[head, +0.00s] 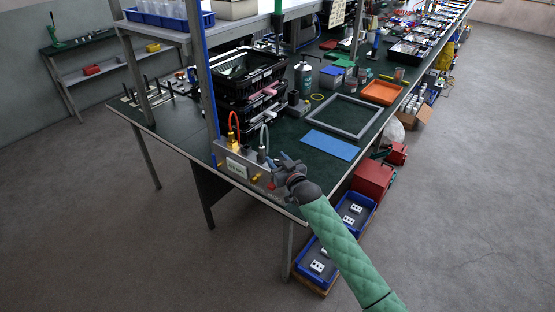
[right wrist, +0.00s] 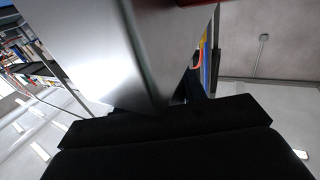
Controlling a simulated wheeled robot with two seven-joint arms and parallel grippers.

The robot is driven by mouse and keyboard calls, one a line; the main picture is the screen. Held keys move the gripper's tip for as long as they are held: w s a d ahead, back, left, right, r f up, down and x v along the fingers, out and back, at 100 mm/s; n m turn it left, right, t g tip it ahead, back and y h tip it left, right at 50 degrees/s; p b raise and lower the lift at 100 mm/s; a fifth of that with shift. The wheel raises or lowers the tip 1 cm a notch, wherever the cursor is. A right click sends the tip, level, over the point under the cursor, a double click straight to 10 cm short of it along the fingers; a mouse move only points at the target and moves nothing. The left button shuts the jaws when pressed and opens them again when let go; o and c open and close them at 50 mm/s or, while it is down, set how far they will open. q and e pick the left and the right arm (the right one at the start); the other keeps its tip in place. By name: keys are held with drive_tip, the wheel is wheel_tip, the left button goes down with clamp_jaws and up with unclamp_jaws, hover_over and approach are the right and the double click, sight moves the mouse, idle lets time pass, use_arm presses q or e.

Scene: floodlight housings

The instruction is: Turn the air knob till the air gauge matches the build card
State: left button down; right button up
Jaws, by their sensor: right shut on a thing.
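A grey metal air panel (head: 245,168) with a white label stands at the near corner of the dark green bench. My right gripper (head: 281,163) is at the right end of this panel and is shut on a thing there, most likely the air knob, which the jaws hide. In the right wrist view a big smooth grey metal surface (right wrist: 120,50) fills the middle, close above the dark gripper body. No gauge face can be read, and I cannot make out the build card. My left gripper is not in view.
An orange hose (head: 234,118) and a grey hose (head: 264,130) rise from the panel. Stacked black crates (head: 240,92) stand behind it. A blue mat (head: 331,145) and a grey frame (head: 313,117) lie to the right. A blue shelf post (head: 209,80) stands left of the crates.

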drive_tip(key=shift+a+r+m+t+h, duration=0.1)
drive_tip(key=shift+r+m+t+h, duration=0.1)
drive_tip(key=shift+m+t+h, duration=0.3)
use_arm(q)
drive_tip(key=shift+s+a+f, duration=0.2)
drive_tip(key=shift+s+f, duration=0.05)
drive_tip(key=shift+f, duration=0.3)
use_arm(e)
drive_tip(key=shift+h, duration=0.5)
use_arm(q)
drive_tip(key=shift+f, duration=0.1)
use_arm(e)
drive_tip(key=shift+w+m+h, duration=0.1)
drive_tip(key=shift+m+h, duration=0.3)
drive_tip(key=shift+m, duration=0.1)
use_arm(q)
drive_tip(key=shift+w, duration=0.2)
use_arm(e)
drive_tip(key=shift+t+h, duration=0.3)
drive_tip(key=shift+d+m+h, duration=0.25)
drive_tip(key=shift+m+h, duration=0.25)
drive_tip(key=shift+f, duration=0.1)
drive_tip(key=o, duration=1)
drive_tip(key=shift+f, duration=0.15)
